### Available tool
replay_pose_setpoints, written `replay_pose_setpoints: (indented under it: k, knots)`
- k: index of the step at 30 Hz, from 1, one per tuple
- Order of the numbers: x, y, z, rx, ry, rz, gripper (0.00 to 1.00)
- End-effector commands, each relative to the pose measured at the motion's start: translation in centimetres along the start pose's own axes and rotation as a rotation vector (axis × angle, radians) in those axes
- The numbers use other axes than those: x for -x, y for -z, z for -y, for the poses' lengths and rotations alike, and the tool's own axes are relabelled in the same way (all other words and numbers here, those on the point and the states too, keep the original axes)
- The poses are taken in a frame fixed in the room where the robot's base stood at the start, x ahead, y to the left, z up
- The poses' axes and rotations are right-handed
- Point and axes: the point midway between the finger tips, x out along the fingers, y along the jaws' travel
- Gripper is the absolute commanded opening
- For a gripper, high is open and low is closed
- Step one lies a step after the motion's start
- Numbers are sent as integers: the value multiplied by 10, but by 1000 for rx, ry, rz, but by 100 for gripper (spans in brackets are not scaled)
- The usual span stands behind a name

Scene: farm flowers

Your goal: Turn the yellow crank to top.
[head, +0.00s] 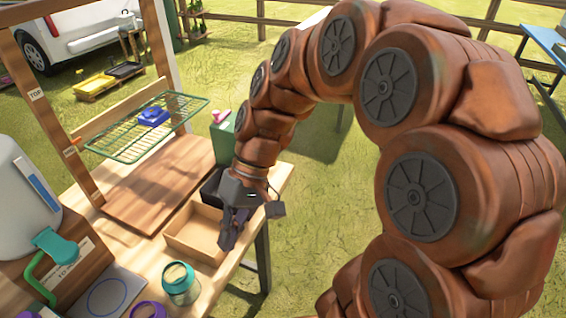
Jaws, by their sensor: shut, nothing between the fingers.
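No yellow crank can be made out in the head view; it may be hidden behind my arm or out of frame. A white label reading TOP (37,95) is on the upright wooden post at the left, with a small orange tag (72,148) lower on the frame. A green wire rack (105,150) is level between the posts, below the TOP label, and carries a blue object (152,116). My gripper (229,243) points down, shut and empty, over the right side of an open cardboard box (185,245). Whether it touches the box is unclear.
A teal-lidded jar (181,284) stands near the table front. A white dispenser with a teal tap (55,245) is at the left. A dark box (211,188) and green box (223,135) lie behind my gripper. The wooden board (150,195) is bare.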

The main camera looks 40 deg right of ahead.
Motion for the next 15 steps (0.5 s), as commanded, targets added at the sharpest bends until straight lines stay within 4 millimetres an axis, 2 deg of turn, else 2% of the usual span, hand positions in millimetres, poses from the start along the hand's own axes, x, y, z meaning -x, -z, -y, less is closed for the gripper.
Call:
replay_pose_setpoints:
  k: [1,5,8,11,15]
  knots:
    - [-2,16,-6,-4,59,-14,0]
    - [10,54,-16,4,200,-74,0]
    - [21,83,-32,7,304,-135,0]
    - [36,110,-53,9,405,-208,0]
    - [60,144,-94,11,529,-334,0]
